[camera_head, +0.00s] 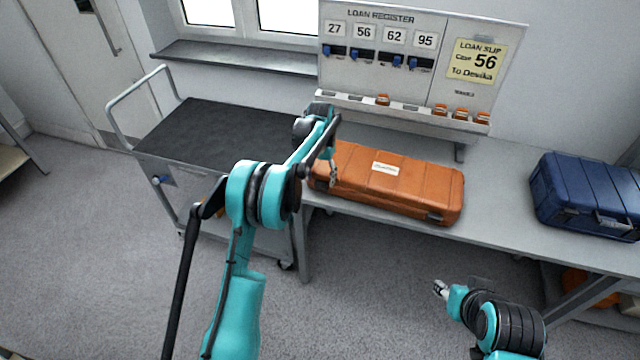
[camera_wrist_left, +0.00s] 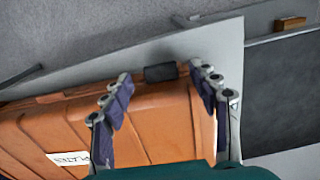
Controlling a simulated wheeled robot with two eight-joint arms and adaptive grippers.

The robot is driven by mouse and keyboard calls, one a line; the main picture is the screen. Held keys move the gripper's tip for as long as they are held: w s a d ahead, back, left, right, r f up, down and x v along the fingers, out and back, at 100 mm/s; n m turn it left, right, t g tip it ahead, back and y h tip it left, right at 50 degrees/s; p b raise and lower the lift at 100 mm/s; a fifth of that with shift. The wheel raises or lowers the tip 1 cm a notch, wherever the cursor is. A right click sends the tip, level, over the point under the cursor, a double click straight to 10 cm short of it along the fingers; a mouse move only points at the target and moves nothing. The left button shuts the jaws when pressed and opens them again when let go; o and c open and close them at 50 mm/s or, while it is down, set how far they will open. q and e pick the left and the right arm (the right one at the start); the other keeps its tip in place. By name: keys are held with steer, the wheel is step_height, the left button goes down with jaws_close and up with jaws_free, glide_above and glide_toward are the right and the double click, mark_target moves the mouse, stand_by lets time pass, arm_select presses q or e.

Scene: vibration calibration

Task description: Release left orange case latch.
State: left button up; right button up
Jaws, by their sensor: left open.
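The orange case (camera_head: 400,180) lies shut on the grey table, with a white label (camera_head: 385,168) on its lid. My left gripper (camera_head: 333,178) is at the case's left end, near its front edge. In the left wrist view the left gripper (camera_wrist_left: 160,78) is open, its two fingers spread over the case (camera_wrist_left: 60,120). A dark latch (camera_wrist_left: 160,73) on the case edge shows between the fingertips; I cannot tell whether they touch it. The case's right latch (camera_head: 435,217) shows at the front right. My right gripper (camera_head: 440,288) is low, in front of the table, too small to read.
A blue case (camera_head: 590,195) stands on the table (camera_head: 500,180) at the right. A loan register board (camera_head: 415,60) with small orange-topped jars stands behind. A dark-topped trolley (camera_head: 205,130) is at the left. Table surface between the two cases is clear.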

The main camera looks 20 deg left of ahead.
mark_target(320, 185)
arm_select(q)
steer(key=shift+f, duration=1.5)
steer(key=c, duration=1.2)
steer(key=shift+o, duration=0.2)
